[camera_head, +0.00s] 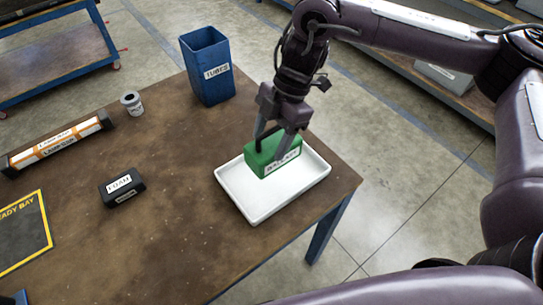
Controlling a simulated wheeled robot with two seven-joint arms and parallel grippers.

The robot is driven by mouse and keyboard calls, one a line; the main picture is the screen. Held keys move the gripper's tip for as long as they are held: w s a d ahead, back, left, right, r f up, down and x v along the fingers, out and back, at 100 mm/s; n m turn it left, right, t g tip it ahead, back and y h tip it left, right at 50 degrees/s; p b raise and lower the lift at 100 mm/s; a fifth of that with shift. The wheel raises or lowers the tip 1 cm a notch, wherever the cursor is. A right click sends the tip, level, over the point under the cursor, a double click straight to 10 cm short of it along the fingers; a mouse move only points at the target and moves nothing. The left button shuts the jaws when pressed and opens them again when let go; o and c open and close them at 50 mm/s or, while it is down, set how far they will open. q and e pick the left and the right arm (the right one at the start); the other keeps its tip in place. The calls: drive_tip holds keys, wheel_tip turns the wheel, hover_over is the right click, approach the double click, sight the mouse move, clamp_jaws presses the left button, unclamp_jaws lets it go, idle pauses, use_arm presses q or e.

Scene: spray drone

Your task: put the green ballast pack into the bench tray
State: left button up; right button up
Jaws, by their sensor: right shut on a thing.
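The green ballast pack (262,163) is a box with a dark handle on top and a white label on its side. It is over the white bench tray (257,213), inside the tray's outline. I cannot tell whether it touches the tray floor. My right gripper (273,144) points down from above and is shut on the pack at its top; its fingers hide part of the handle and the label. The tray stands near the bench's right corner. My left gripper is not in view.
On the brown bench (170,220) stand a blue bin (209,85) labelled TUBES, a small grey-white can (132,104), a black block (122,190), an orange-and-white bar (60,146) and a dark yellow-edged mat (22,238). The bench middle is clear.

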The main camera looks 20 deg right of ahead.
sight(272, 143)
drive_tip(key=shift+f, duration=1.6)
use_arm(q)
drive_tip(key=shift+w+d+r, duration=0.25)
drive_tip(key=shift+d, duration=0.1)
use_arm(e)
drive_tip(key=shift+f, duration=1.7)
drive_tip(key=shift+f, duration=0.15)
drive_tip(key=o, duration=1.6)
drive_tip(key=shift+c, duration=0.2)
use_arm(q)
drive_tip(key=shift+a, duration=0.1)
use_arm(e)
drive_tip(key=v, duration=1.2)
